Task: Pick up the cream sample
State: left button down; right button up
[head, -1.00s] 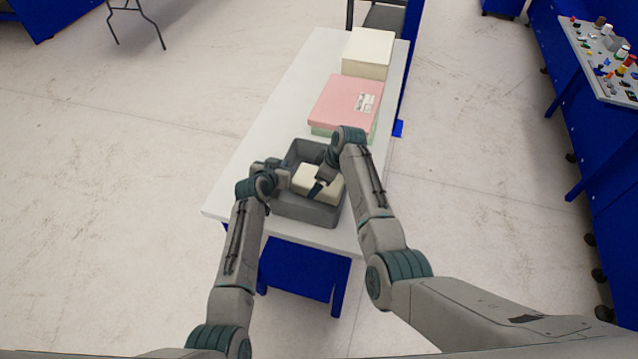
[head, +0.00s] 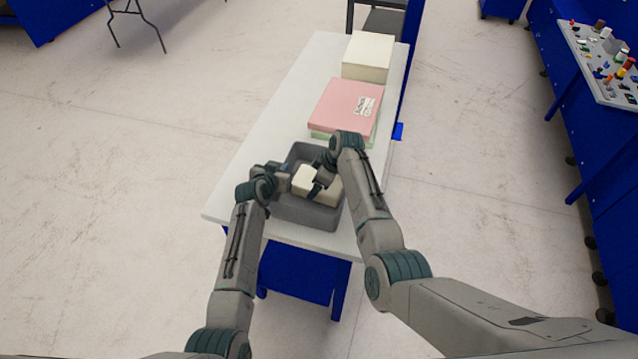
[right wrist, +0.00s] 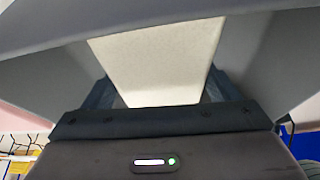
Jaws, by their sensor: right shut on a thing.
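The cream sample (head: 306,178) is a pale block inside the grey bin (head: 306,213) on the white table. My right gripper (head: 318,187) reaches down over the bin and is shut on the cream sample. In the right wrist view, the cream sample (right wrist: 160,60) fills the space between the dark fingers of the right gripper (right wrist: 155,98). My left gripper (head: 284,181) is at the bin's left side, close to the sample's left end. Its fingers are too small to read, and I cannot tell whether it touches the sample. The sample's underside is hidden.
Behind the bin, a pink slab (head: 343,105) with a label lies on a pale green one (head: 325,135). A larger cream block (head: 368,55) stands at the table's far end. The white table (head: 280,95) has free room along its left side. A blue workbench stands at the right.

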notch_tip(320, 180, up, 17)
jog(key=shift+r, duration=0.1)
pick_arm(q)
jog(key=c, duration=1.6)
grip_release()
jog(key=shift+o, duration=0.2)
jog(key=v, duration=1.2)
